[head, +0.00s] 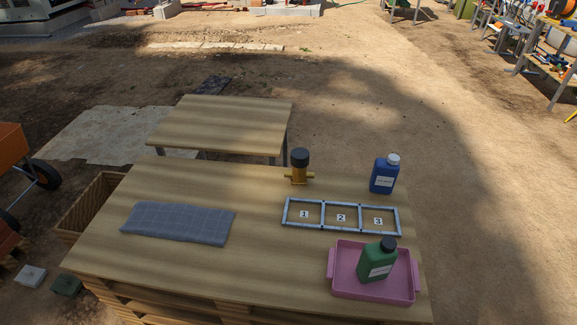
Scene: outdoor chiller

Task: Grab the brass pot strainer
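The brass pot strainer (299,168) stands upright on the wooden table, near its far edge. It has a yellow brass body with a short stub on each side and a dark, round top. It stands just behind the left end of the grey numbered frame and apart from it. Nothing covers it. Neither of my grippers shows in the head view.
On the table (185,265) are a grey folded cloth (179,223), a frame (341,217) with compartments 1, 2 and 3, a blue bottle (384,175), and a pink tray (343,287) holding a green bottle (377,262). A second table (222,122) stands behind. The table's middle is clear.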

